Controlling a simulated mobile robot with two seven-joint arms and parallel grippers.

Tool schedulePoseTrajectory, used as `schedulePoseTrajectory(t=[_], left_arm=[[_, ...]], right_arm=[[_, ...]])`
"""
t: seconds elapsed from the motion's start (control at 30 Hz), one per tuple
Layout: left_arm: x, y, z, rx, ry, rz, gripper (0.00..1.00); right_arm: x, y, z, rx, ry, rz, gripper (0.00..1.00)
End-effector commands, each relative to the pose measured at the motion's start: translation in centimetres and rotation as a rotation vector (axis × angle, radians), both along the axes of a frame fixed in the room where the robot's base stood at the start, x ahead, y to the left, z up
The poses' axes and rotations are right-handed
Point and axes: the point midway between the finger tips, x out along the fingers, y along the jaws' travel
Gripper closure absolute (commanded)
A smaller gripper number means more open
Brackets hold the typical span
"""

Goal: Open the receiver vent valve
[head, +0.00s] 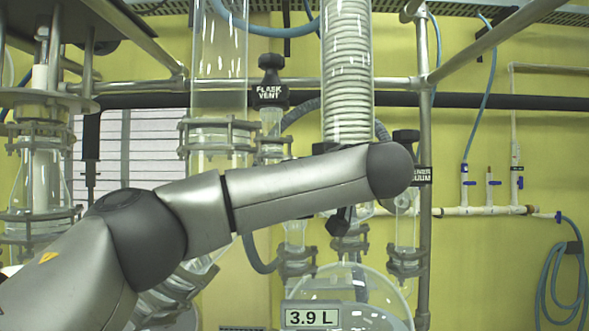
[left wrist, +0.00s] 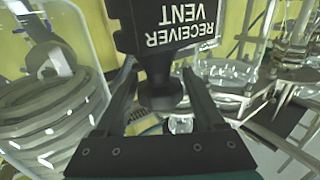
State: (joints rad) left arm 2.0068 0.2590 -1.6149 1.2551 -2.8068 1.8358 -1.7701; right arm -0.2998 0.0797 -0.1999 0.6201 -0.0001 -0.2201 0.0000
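The receiver vent valve (left wrist: 163,88) fills the upper middle of the left wrist view. It has a black knob and a black label reading RECEIVER VENT, upside down in that view. My left gripper (left wrist: 160,70) is open, with one finger on each side of the knob and gaps visible on both sides. In the head view my left arm reaches across from the left to the middle, and its gripper is hidden behind the dark wrist end. The receiver vent label does not show there. My right gripper is in neither view.
A glass coil condenser (head: 348,75) stands behind the arm, with a round flask (head: 345,290) below marked 3.9 L. The flask vent valve (head: 270,92) is left of the condenser. A partly covered vacuum valve (head: 408,152) and a metal post (head: 425,235) are right of the wrist.

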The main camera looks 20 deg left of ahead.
Motion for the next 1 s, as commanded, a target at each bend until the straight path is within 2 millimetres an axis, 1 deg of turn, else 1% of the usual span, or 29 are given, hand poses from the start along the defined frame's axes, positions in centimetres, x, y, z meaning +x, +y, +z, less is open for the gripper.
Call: schedulePoseTrajectory(t=[0.03,0.17,0.8,1.0], left_arm=[[0.01,0.01,0.02,0.001,-0.001,0.000,0.23],[0.00,-0.01,0.08,0.001,-0.002,-0.001,0.08],[0.01,-0.21,0.26,0.003,-0.007,-0.009,0.08],[0.00,-0.12,0.03,0.001,-0.007,-0.060,0.08]], right_arm=[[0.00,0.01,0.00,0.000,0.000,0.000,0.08],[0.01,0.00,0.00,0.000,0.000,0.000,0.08],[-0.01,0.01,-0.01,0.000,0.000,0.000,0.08],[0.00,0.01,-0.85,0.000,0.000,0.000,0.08]])
